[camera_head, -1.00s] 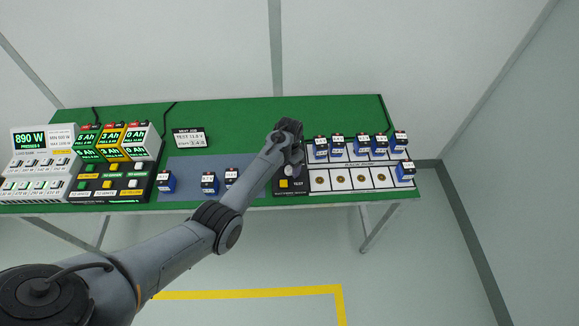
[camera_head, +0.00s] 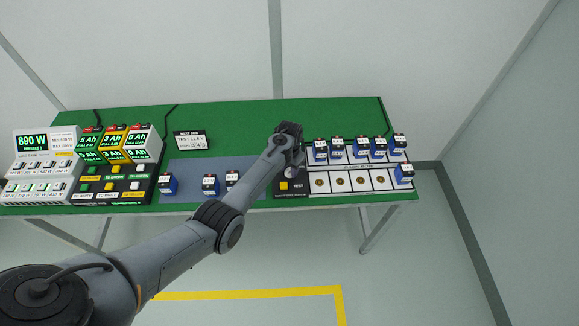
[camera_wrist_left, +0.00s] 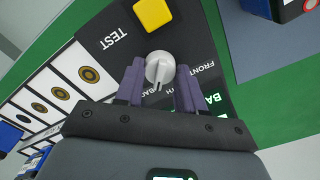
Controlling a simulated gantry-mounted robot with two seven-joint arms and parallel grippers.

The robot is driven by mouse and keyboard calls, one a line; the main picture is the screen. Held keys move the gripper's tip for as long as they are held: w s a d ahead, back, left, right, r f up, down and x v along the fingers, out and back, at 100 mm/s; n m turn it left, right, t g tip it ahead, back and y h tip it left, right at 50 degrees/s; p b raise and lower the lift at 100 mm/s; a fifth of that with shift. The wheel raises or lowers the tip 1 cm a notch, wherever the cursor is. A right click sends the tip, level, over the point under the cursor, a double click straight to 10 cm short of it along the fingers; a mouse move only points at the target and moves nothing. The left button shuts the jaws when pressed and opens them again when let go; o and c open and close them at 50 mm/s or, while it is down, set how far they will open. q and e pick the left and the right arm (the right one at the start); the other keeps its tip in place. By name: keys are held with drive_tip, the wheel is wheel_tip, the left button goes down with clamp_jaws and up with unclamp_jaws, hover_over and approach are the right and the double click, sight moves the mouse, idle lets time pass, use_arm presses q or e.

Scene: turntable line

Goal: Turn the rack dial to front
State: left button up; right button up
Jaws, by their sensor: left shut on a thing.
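The rack dial is a round light-grey knob (camera_wrist_left: 160,67) on a black test panel (camera_wrist_left: 115,22). The words FRONT, BOTH and BACK, partly hidden, stand beside it. My left gripper (camera_wrist_left: 160,72) is shut on the knob, with one purple finger on each side. The knob's narrow pointer faces down the picture, toward my palm, in the left wrist view; I cannot tell for sure which word it marks. In the head view my left arm reaches over the panel (camera_head: 299,186) and hides most of the dial. My right gripper is not in view.
A yellow button (camera_wrist_left: 154,13) labelled TEST is close to the knob. A white rack (camera_head: 340,189) with several blue batteries stands right of the panel. More batteries stand on a grey mat (camera_head: 190,192). Chargers (camera_head: 40,170) fill the table's left end.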

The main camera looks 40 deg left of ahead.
use_arm(q)
drive_tip(key=n+p, duration=0.1)
drive_tip(key=n, duration=0.2)
drive_tip(key=shift+n+p, duration=0.3)
drive_tip(key=shift+p, duration=0.05)
drive_tip(key=n+p, duration=0.1)
drive_tip(key=n, duration=0.3)
drive_tip(key=shift+n, duration=0.3)
drive_tip(key=n, duration=0.4)
drive_tip(key=shift+f, duration=0.1)
drive_tip(key=n+b, duration=0.1)
drive_tip(key=n, duration=0.4)
drive_tip(key=shift+n, duration=0.4)
drive_tip(key=o, duration=1)
drive_tip(key=shift+o, duration=0.2)
